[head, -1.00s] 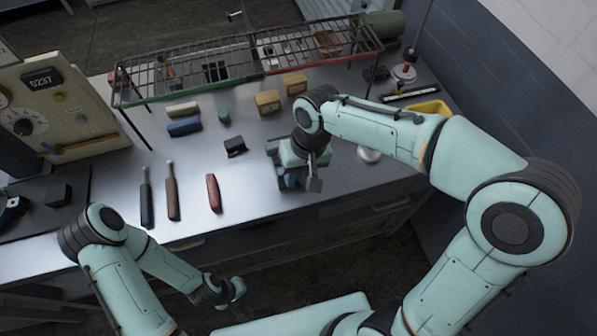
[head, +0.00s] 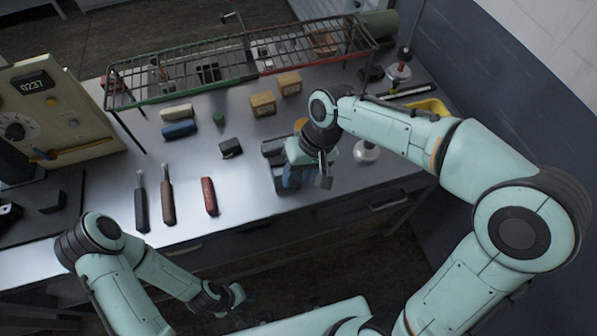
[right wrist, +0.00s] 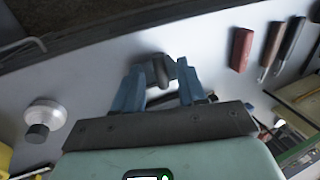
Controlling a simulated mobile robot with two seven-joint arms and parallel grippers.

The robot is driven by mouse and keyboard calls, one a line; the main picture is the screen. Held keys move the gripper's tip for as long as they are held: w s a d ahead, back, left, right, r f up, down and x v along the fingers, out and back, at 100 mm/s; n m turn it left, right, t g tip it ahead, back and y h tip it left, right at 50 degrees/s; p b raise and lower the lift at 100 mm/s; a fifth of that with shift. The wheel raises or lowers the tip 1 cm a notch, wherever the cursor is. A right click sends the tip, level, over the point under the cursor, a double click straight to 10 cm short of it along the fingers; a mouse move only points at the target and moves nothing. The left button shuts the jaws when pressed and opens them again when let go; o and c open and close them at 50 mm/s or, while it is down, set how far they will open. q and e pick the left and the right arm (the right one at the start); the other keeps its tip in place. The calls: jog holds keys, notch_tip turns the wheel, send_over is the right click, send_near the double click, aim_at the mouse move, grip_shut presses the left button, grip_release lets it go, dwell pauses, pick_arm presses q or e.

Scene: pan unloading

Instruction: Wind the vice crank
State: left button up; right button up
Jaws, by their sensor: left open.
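The vice (head: 272,147) is a dark grey block at the front of the bench, largely hidden behind my right arm in the head view. My right gripper (head: 292,180) is over it, with its blue fingers pointing down. In the right wrist view my right gripper (right wrist: 158,80) has its fingers apart, on either side of a dark rounded piece (right wrist: 160,68), which may be the crank. I cannot tell whether they touch it. My left gripper (head: 228,297) is open and empty, in front of the bench and away from the vice.
A red-handled tool (head: 209,196) and two dark-handled tools lie left of the vice. A wire rack (head: 245,68) stands at the back. A white round-based object (head: 366,151) stands right of the vice, and a yellow tray (head: 430,106) is at the right end.

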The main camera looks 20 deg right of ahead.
pick_arm(q)
jog(key=shift+w+r+p, duration=0.9)
jog(key=shift+w+r, duration=0.15)
jog(key=shift+r, duration=0.2)
pick_arm(e)
jog(key=v, duration=1.3)
jog(key=shift+r, duration=0.2)
